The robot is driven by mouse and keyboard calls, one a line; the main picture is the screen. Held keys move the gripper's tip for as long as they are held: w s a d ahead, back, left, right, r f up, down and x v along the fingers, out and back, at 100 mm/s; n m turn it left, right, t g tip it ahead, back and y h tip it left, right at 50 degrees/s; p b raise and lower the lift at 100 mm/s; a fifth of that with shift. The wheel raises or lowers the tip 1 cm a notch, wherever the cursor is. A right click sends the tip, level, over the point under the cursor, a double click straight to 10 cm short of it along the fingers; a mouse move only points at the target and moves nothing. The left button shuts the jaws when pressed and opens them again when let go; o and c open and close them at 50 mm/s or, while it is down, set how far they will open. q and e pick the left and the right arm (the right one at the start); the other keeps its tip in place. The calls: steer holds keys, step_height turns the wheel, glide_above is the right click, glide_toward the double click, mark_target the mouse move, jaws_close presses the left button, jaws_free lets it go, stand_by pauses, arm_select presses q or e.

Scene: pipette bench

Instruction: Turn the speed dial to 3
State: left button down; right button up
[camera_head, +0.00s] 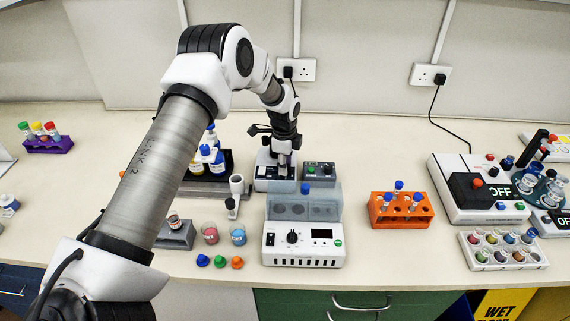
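My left gripper (283,160) reaches over the bench and points down at a small white and dark device (262,184) at the back centre. Its fingertips are at or just above the device's top. They are too small to tell whether they are open or shut, or whether they touch anything. The gripper and arm hide part of this device. A white unit (305,254) in front has a black dial (292,237), a dark display and a green button. The dial markings are too small to read. My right gripper is not in view.
A dark box with knobs (319,174) stands just right of the gripper. An orange rack (401,212) holds blue-capped tubes. A bottle tray (195,188) and cups (210,233) stand to the left. A large white machine (461,205) is at the right. Bench near the orange rack is clear.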

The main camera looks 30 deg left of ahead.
arm_select(q)
steer(key=shift+s+f+n, duration=0.1)
steer(key=shift+f+n, duration=0.1)
steer(key=shift+n, duration=0.6)
steer(key=n, duration=0.3)
steer(key=shift+s+d+f+b, duration=0.1)
steer(key=shift+s+b, duration=0.05)
steer(key=shift+b, duration=0.15)
steer(key=n, duration=0.5)
steer(key=shift+n, duration=0.3)
steer(key=n, duration=0.4)
steer(key=shift+d+g, duration=0.1)
steer(key=shift+g, duration=0.3)
steer(key=n, duration=0.5)
steer(key=shift+d+n, duration=0.1)
steer(key=shift+n, duration=0.2)
